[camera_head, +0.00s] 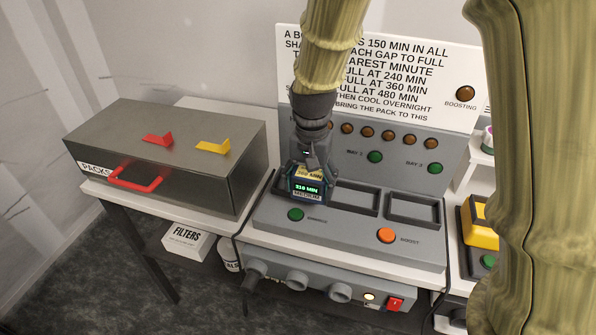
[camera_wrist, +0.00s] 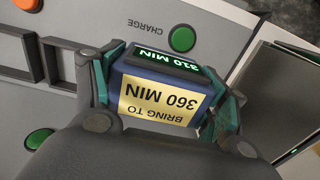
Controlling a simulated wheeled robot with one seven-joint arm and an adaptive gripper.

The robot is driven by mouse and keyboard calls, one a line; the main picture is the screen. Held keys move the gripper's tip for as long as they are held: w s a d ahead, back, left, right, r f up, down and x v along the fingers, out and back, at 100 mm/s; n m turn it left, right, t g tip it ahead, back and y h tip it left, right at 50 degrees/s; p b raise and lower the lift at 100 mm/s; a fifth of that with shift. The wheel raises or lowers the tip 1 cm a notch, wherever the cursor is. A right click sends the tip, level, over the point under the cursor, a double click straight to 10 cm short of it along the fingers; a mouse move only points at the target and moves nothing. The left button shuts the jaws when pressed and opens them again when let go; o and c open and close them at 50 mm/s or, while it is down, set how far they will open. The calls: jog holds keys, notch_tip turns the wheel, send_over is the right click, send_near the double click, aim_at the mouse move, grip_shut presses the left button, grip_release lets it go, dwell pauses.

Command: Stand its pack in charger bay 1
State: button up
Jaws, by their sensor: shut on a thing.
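My gripper (camera_head: 310,172) is shut on a blue and dark pack (camera_head: 305,190) and holds it upright over the left part of the grey charger. The pack's lit green display appears to read 310 MIN. In the wrist view the pack (camera_wrist: 158,100) shows a yellow label reading BRING TO 360 MIN between my fingers. A recessed bay (camera_head: 352,203) opens just right of the pack, below the BAY 1 sign. Its left end is hidden by the pack and gripper. I cannot tell whether the pack's base touches the charger. The bay farther right (camera_head: 413,209) is empty.
The charger has a green CHARGE button (camera_head: 295,214) and an orange button (camera_head: 386,235) in front. Green buttons for bay 1 (camera_head: 375,157) and bay 2 (camera_head: 435,168) are on the back panel. A metal PACKS box (camera_head: 200,175) stands left; a yellow device (camera_head: 478,220) stands right.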

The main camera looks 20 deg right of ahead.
jog(key=w+p, duration=0.1)
jog(key=w, duration=0.6)
jog(key=shift+w+a+f, duration=0.1)
jog(key=shift+w+f, duration=0.05)
jog(key=shift+w, duration=0.05)
jog(key=shift+f+p, duration=0.65)
jog(key=shift+f, duration=1.1)
jog(key=shift+f, duration=0.15)
jog(key=o, duration=1.4)
jog(key=shift+o, duration=0.2)
jog(key=shift+s, duration=0.1)
notch_tip(320, 180, up, 12)
jog(key=b, duration=0.2)
